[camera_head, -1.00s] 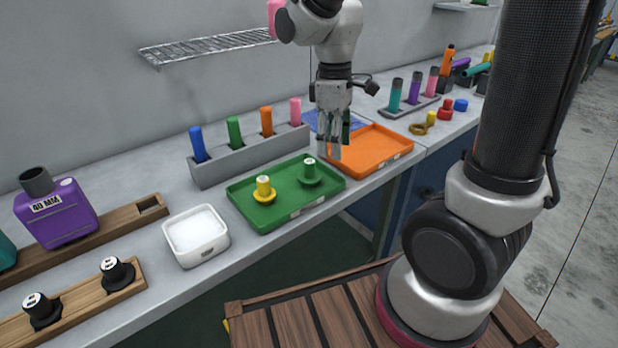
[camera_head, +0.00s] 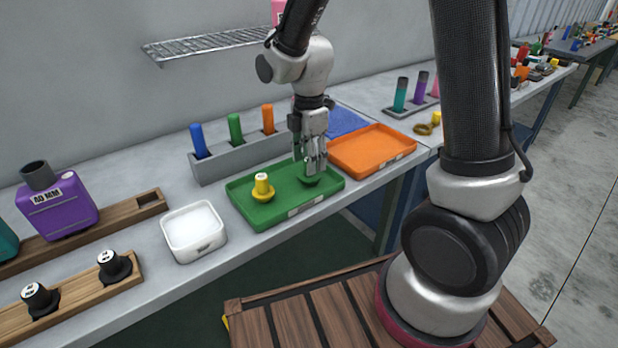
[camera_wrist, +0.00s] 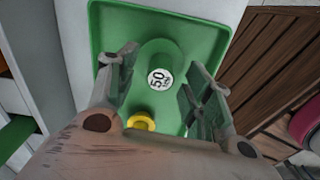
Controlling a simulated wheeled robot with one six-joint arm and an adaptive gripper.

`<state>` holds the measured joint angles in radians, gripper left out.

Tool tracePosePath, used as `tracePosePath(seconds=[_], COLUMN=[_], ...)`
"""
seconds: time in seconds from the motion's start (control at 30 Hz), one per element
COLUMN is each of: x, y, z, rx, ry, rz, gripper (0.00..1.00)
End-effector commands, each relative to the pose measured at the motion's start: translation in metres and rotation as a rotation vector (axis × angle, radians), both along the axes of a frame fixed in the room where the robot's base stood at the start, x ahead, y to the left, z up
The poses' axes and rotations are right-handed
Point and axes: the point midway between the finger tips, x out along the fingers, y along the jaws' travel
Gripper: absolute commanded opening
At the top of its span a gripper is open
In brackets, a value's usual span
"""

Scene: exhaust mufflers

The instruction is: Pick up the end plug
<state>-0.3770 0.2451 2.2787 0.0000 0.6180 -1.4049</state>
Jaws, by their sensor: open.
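The green end plug (camera_head: 309,181) stands on the green tray (camera_head: 247,216), mostly hidden by my gripper in the head view. In the wrist view the green end plug (camera_wrist: 159,78) shows from above, with a white round label reading 50. My gripper (camera_head: 312,168) is over it, pointing down. In the wrist view my gripper (camera_wrist: 161,85) is open, with one finger on each side of the plug; I cannot tell whether either touches it. A yellow end plug (camera_head: 262,187) stands on the same tray to the left, and also shows in the wrist view (camera_wrist: 141,122).
The orange tray (camera_head: 372,150) lies empty to the right. A grey rack (camera_head: 240,160) with coloured tubes stands behind the green tray. A white box (camera_head: 194,232) and a wooden holder with black plugs (camera_head: 113,266) are to the left. A wire shelf (camera_head: 208,45) hangs above.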

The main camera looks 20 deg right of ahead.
Motion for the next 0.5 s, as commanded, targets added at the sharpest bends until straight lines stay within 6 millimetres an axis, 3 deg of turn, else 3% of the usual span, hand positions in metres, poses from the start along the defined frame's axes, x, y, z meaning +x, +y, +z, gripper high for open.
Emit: tracePosePath(seconds=[0.1,0.33,0.5], x=[-0.0003,-0.0001,-0.0001], y=[0.0,0.0001,0.0002], z=[-0.0114,-0.0131,-0.013], rx=[0.0,0.0,0.0], ry=[0.001,0.0,0.0], rz=[0.0,-0.001,-0.001], gripper=[0.51,0.51,0.21])
